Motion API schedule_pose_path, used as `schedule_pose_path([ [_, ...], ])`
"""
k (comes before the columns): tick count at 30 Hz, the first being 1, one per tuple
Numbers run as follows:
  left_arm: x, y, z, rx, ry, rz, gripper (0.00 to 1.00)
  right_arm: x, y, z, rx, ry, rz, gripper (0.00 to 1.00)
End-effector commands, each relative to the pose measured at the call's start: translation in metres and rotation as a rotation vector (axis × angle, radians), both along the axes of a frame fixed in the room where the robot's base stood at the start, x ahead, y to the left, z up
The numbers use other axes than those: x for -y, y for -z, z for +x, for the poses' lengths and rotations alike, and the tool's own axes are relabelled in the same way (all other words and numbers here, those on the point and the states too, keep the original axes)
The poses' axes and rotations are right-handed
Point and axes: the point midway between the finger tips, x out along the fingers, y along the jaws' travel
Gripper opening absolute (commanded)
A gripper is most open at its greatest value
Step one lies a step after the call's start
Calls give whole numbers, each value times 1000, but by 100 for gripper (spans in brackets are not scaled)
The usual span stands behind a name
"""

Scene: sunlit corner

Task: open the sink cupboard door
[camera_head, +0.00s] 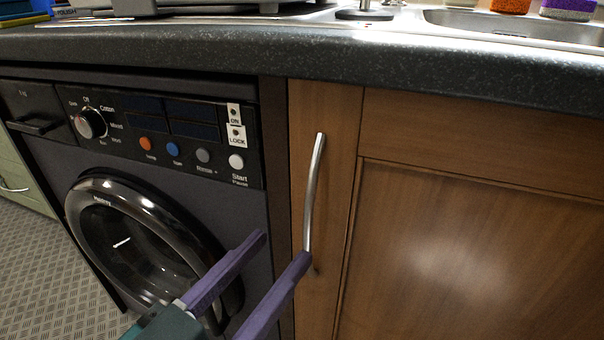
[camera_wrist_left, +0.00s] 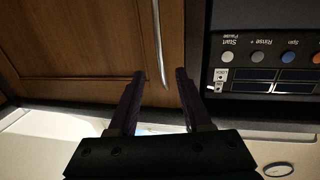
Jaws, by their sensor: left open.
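The sink cupboard door (camera_head: 460,230) is brown wood and looks shut, under the worktop with the sink. Its slim, upright silver handle (camera_head: 314,185) is near the door's left edge. My left gripper (camera_head: 282,248) has purple fingers, spread open and empty, close to the handle's lower end. In the left wrist view, which looks upside down, the handle (camera_wrist_left: 158,40) runs down toward the gap between the fingers (camera_wrist_left: 160,76), with the door (camera_wrist_left: 90,40) behind. I cannot tell whether the gripper touches the handle. My right gripper is not in view.
A dark washing machine (camera_head: 235,205) with a round door stands directly left of the cupboard. The speckled grey worktop (camera_head: 330,55) overhangs both. The metal sink (camera_head: 520,25) is above. Patterned floor (camera_head: 50,270) shows at the lower left.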

Motion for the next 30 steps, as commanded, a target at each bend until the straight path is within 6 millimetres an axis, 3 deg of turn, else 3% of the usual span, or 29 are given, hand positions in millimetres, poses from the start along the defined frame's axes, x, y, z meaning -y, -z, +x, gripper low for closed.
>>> schedule_pose_path([
  [3, 12, 2, 22, 3, 0, -2, 49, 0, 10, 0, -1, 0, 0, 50],
  [9, 27, 2, 47, 1, 0, 0, 49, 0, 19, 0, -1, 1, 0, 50],
  [21, 31, 1, 55, -2, 1, 1, 49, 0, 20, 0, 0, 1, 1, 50],
  [30, 31, 1, 55, -2, 0, 1, 15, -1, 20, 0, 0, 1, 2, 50],
])
